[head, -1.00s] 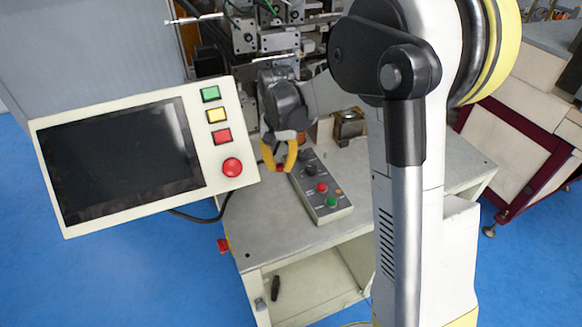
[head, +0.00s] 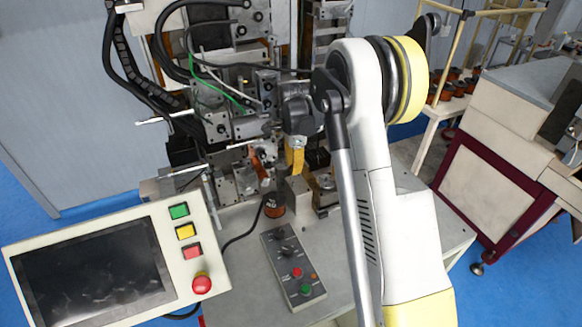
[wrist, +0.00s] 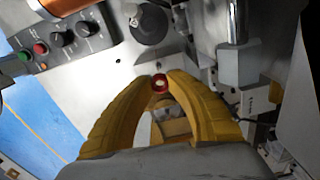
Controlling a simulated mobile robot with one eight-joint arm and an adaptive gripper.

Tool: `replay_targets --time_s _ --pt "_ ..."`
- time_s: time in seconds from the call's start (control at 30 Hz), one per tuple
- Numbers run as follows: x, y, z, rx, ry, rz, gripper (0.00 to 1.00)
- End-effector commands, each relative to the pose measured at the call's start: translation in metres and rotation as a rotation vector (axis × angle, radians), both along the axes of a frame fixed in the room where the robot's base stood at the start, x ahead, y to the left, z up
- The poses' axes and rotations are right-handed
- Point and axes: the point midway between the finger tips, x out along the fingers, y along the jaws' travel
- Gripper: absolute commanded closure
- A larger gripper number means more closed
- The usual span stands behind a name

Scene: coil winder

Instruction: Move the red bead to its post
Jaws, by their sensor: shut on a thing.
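The red bead (wrist: 160,84) is a small red ring with a pale centre, held between the two yellow fingertips of my gripper (wrist: 161,78) in the wrist view. In the head view my gripper (head: 295,168) hangs in front of the coil winder (head: 238,125), above the grey worktable; the bead cannot be made out there. The fingers are closed at the tips with a gap between them further back. I cannot single out the bead's post in either view.
A control box (head: 293,268) with knobs and buttons lies on the worktable (head: 240,232). A copper spool (head: 274,206) stands behind it. A screen panel (head: 100,265) is at the lower left. A metal block (wrist: 241,66) and rod rise right of my fingers in the wrist view.

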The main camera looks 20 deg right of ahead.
Motion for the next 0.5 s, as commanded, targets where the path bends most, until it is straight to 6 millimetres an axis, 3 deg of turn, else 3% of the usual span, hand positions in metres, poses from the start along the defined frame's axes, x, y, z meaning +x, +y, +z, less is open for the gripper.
replay_targets --time_s 0.5 --pt "0.000 0.000 -0.042 0.000 0.000 -0.003 0.90"
